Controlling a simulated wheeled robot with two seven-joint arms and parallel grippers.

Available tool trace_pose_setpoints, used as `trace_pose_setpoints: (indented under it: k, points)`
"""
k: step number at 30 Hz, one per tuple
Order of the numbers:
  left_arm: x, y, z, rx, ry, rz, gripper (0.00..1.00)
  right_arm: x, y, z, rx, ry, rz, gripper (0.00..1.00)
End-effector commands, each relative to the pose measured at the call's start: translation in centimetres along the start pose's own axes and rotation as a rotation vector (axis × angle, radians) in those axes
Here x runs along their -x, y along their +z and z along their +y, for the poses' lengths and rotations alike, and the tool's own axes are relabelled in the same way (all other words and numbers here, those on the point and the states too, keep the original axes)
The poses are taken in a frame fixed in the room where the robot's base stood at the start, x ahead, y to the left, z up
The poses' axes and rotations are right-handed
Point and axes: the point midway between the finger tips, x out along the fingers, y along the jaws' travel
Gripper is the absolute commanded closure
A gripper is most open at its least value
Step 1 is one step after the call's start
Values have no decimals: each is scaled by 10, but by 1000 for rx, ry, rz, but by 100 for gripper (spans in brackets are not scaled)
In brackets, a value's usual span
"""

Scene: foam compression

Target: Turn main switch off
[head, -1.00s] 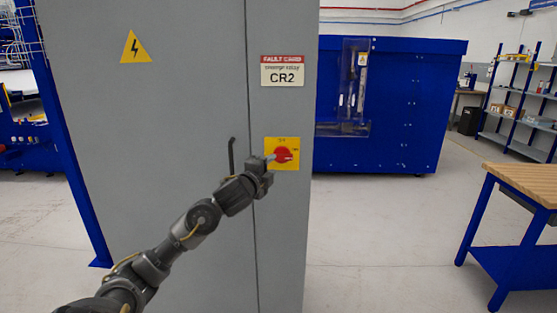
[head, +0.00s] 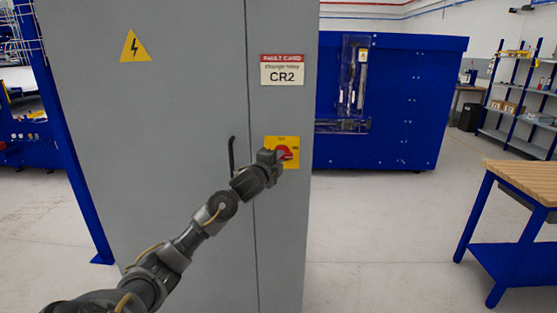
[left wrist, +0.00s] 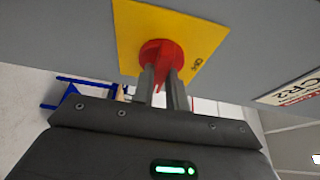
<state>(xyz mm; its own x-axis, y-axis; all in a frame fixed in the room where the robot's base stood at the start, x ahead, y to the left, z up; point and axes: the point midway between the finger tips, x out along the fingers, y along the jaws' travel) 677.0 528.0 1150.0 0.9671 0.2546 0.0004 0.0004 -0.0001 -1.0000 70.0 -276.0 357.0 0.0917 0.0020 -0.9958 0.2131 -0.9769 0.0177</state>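The main switch is a red rotary knob (head: 284,153) on a yellow plate (head: 291,141), mounted on the right part of the grey cabinet front. My left gripper (head: 278,156) is at the knob and hides part of it in the head view. In the left wrist view the knob (left wrist: 160,56) shows on its tilted yellow plate (left wrist: 206,44), with an "OFF" mark near one edge. The two fingers of my left gripper (left wrist: 162,92) stand close together on either side of the knob's red ridge and look shut on it. My right gripper is not in view.
A black door handle (head: 232,156) sticks out of the grey cabinet (head: 180,100) just left of the switch. A fault card marked CR2 (head: 282,76) is above it. A blue machine (head: 400,110) stands behind, and a wooden-topped bench (head: 525,180) is at the right.

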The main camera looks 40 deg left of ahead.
Motion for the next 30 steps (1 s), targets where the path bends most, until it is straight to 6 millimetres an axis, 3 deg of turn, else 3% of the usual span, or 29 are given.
trace_pose_setpoints:
  k: [14, 30]
  points:
    - [0, 0, 4, 63, -25, 0, 100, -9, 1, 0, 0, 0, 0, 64]
    - [0, -2, 9, 487, -199, 1, 100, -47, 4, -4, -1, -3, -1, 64]
